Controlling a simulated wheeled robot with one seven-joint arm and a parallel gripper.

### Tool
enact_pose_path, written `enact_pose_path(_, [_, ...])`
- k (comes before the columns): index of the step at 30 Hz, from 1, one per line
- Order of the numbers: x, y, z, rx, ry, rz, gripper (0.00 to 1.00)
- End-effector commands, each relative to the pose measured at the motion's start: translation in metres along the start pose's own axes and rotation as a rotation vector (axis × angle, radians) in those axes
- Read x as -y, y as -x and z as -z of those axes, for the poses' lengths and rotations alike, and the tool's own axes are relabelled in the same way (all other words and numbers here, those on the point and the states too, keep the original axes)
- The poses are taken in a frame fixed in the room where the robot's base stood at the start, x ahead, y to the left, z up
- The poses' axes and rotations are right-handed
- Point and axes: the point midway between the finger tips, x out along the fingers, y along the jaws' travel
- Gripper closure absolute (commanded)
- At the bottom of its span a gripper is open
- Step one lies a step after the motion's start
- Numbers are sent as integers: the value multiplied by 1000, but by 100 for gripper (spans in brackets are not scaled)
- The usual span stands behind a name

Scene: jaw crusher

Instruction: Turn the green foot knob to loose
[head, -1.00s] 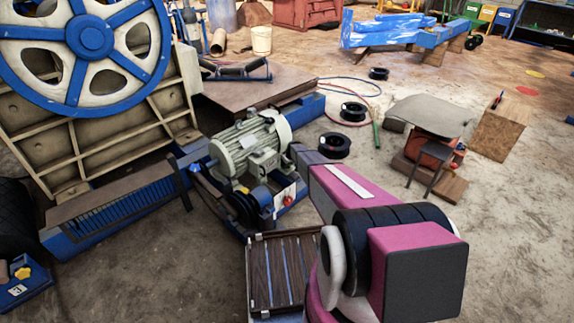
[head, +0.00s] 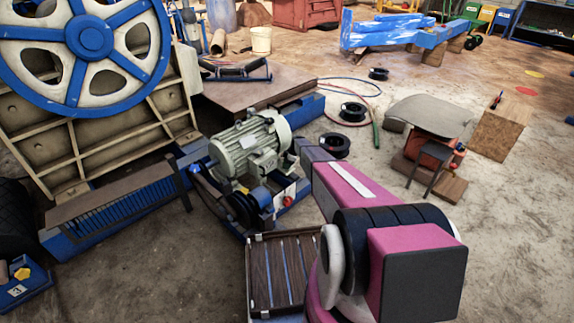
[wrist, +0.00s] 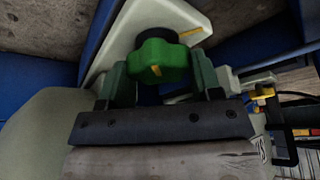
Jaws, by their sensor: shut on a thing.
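The exact contact points are partly hidden. In the head view my arm reaches to the right end of the grey-green motor (head: 250,148); knob and gripper are hidden there.
Blue frame rails (head: 118,205) run beside the motor. A belt pulley (head: 238,208) and a red switch (head: 289,201) sit in front of it. Black spools (head: 335,145) and a hose lie on the floor to the right.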

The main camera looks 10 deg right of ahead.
Motion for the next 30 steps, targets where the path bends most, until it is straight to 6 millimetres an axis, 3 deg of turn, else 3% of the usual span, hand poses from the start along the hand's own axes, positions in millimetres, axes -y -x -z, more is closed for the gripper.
enact_pose_path(13, [-1,0,0,1,227,94,65])
enact_pose_path(30, [-1,0,0,2,267,110,65])
